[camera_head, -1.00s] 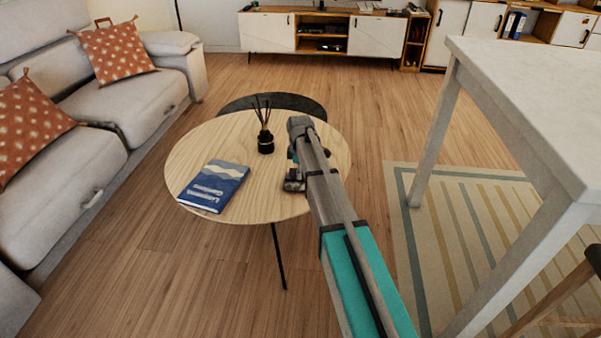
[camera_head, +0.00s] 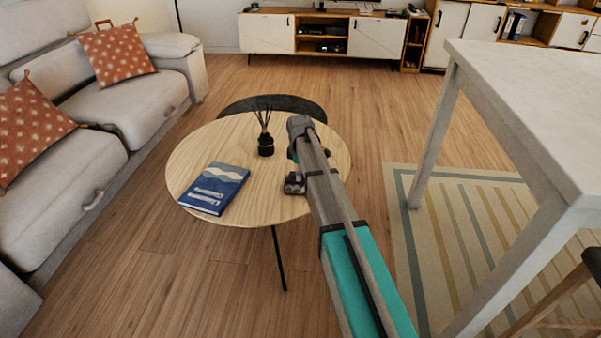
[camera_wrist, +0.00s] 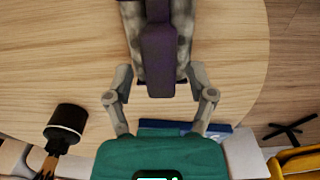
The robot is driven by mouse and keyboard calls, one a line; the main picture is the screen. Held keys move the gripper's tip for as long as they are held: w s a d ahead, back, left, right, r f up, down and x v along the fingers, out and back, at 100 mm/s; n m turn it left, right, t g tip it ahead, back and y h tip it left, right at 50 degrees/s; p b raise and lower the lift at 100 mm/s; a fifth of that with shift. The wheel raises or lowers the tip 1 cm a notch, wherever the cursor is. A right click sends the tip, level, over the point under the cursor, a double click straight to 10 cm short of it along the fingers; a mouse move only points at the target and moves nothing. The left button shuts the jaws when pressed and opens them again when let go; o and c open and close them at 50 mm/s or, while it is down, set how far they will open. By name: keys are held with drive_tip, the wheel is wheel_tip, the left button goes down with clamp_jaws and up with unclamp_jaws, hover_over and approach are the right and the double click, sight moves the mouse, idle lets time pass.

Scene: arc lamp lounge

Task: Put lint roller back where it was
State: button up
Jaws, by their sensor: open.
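A long purple item with speckled grey sides, which looks like the lint roller (camera_wrist: 158,45), is at the top centre of the wrist view, over the wooden tabletop. Its upper end runs out of the frame. My gripper (camera_wrist: 160,82) is open, with one finger on each side of its near end. I cannot tell whether the fingers touch it. In the head view my arm reaches over the right part of the round table (camera_head: 225,142) and hides the lint roller. The teal part low in the wrist view is mine.
A black reed diffuser (camera_head: 265,143) stands left of my gripper; it also shows in the wrist view (camera_wrist: 67,122). A blue book (camera_head: 214,188) lies at the table's front left. A sofa (camera_head: 125,105) is left; a tall white table (camera_head: 540,115) is right.

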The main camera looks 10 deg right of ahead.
wheel_tip(320, 180, up, 11)
drive_tip(key=p, duration=1)
idle(0.7)
drive_tip(key=s+m, duration=1.4)
drive_tip(key=s, duration=1.5)
drive_tip(key=shift+d, duration=0.2)
drive_tip(key=shift+c, duration=1)
